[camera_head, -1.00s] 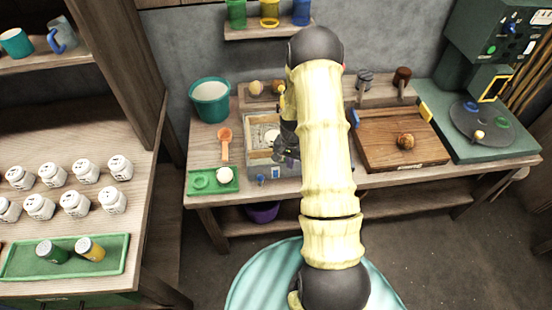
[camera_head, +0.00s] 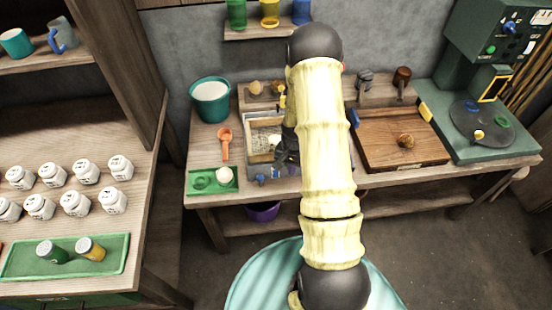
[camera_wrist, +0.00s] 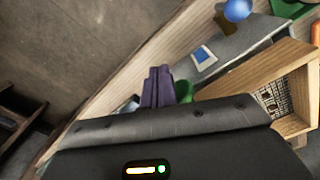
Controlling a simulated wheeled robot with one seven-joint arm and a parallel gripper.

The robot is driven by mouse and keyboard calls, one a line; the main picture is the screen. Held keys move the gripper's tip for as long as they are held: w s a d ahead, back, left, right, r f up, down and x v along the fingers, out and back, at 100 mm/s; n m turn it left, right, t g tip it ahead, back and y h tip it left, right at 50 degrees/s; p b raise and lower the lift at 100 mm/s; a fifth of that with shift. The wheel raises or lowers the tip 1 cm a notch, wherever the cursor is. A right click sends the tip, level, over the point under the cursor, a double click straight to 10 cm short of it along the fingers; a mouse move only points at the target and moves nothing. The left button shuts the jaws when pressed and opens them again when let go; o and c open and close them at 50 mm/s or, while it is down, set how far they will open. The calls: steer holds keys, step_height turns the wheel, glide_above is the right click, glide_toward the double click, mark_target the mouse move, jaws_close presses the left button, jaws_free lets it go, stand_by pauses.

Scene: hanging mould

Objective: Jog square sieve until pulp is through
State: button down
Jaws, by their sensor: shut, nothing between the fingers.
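The square sieve (camera_head: 263,157) is a wooden frame with a mesh floor, left of my arm on the bench in the head view. Whitish matter shows inside; whether it is pulp on the mesh or below it I cannot tell. My arm hides its right part. In the wrist view the sieve's wooden wall (camera_wrist: 256,74) and some mesh (camera_wrist: 279,99) show at the right. My gripper (camera_wrist: 157,82) is shut and empty, its purple fingers apart from the sieve wall in the picture. In the head view my dark gripper (camera_head: 284,157) is at the sieve's right front, partly hidden.
A teal bucket (camera_head: 210,101), orange scoop (camera_head: 225,142) and green tray (camera_head: 203,182) with a white ball (camera_head: 224,174) stand left.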

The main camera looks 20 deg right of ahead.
steer(key=w, duration=0.2)
steer(key=w+d, duration=0.1)
steer(key=w, duration=0.1)
steer(key=shift+w+d, duration=0.2)
steer(key=shift+w, duration=0.2)
steer(key=s, duration=0.2)
steer(key=s+a, duration=0.1)
steer(key=s, duration=0.1)
steer(key=shift+s+a, duration=0.2)
steer(key=shift+s, duration=0.2)
step_height(320, 180, up, 8)
steer(key=s+p, duration=0.3)
steer(key=p, duration=0.2)
steer(key=shift+a+p, duration=0.4)
steer(key=shift+a, duration=0.05)
